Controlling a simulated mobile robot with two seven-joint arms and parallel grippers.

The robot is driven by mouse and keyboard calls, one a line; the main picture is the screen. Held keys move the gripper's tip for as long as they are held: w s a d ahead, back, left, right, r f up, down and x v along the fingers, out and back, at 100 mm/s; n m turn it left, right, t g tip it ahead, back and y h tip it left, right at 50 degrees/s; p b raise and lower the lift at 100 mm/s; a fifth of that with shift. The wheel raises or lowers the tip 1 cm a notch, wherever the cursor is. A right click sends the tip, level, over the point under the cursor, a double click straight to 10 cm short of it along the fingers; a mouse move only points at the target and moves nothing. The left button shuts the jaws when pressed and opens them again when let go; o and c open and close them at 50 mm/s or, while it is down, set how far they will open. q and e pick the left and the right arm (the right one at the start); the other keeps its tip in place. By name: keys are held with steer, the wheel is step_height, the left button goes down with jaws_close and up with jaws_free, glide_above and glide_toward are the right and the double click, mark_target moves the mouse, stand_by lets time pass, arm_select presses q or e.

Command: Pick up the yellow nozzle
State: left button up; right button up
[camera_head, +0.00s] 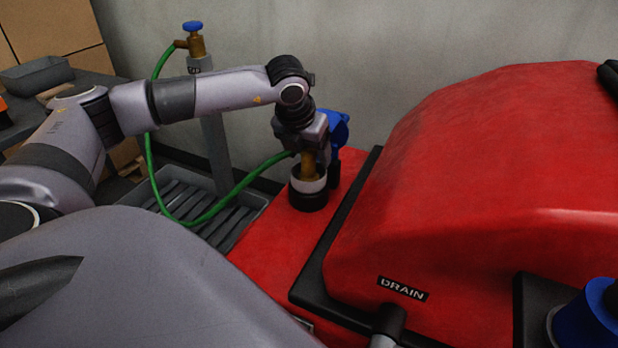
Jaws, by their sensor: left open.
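The yellow nozzle (308,168) is on the end of the green hose (237,188). It points down into a black filler neck with a white ring (307,185) on the red machine. My left gripper (312,156) is directly above the neck, pointing down, with its open fingers at the nozzle's upper part. The fingers and wrist hide the top of the nozzle, and I cannot tell whether they touch it. My right gripper is not in view.
A blue part (337,128) stands close behind my left gripper. The red tank (480,180) rises to the right, with a DRAIN label (403,289). A tap post (214,135) stands over a slatted grey tray (246,218). A pale wall (400,50) is behind.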

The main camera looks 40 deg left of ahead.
arm_select(q)
steer(key=shift+w+f, duration=0.1)
steer(key=shift+f, duration=0.15)
steer(key=c, duration=1.1)
steer(key=shift+r, duration=0.1)
